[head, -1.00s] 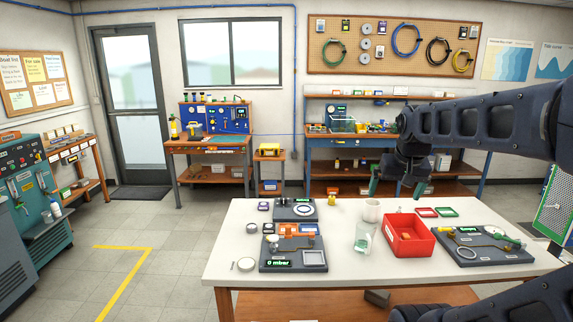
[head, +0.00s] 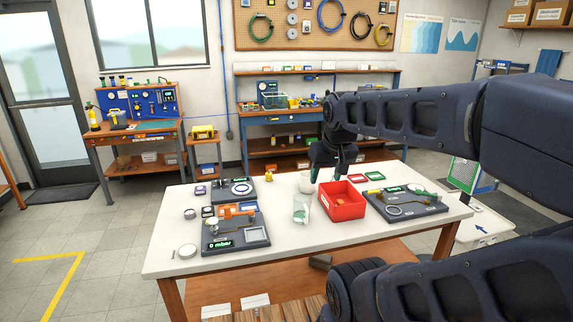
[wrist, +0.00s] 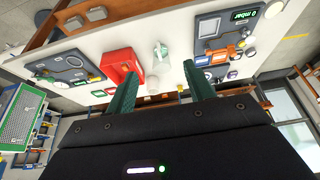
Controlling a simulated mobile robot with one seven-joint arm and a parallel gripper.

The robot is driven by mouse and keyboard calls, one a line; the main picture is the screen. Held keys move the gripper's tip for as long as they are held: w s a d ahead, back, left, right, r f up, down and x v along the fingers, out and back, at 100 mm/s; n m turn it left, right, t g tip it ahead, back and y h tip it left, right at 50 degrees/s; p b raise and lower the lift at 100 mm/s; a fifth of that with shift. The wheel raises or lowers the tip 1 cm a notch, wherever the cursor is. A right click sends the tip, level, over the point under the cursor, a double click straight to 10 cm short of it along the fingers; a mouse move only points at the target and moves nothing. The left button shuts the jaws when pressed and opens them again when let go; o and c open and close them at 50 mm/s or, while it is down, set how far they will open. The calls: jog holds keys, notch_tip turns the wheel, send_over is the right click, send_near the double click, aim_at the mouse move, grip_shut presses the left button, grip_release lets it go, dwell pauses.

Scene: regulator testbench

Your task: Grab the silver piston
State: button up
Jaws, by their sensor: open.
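No part is plainly recognisable as the silver piston. On the white table (head: 165,228), a small grey pin (head: 173,254) and a silvery round part (head: 187,251) lie at the front left. A short silvery round part (head: 190,213) sits behind them. All are too small to identify surely. My gripper (head: 332,172) is over the far side of the table, behind the red bin. In the wrist view its green fingers (wrist: 160,85) are spread apart with nothing held between them.
The red bin (head: 343,204), a clear glass (head: 300,211) and a white cup (head: 306,183) stand mid-table. A dark test unit with a "0 mbar" display (head: 235,240) is at the left, another dark board (head: 405,204) at the right.

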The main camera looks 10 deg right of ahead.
jog(key=shift+w, duration=0.1)
jog(key=w+d+r+n+g+h, duration=0.1)
jog(key=w+d+r+n, duration=0.1)
jog(key=w, duration=0.5)
jog(key=w+d+r+n+h, duration=0.1)
jog(key=w+d+n, duration=0.1)
jog(key=w, duration=0.5)
jog(key=n+g+h, duration=0.2)
jog(key=n+g, duration=0.2)
jog(key=n, duration=0.9)
send_over(333, 180)
jog(key=a, duration=0.2)
notch_tip(333, 180, down, 31)
jog(key=shift+w+d+r, duration=0.1)
jog(key=shift+d+r, duration=0.05)
jog(key=shift+h, duration=0.3)
jog(key=shift+w+x, duration=0.15)
jog(key=shift+x, duration=1.25)
jog(key=shift+w+x, duration=0.2)
jog(key=shift+x, duration=1.25)
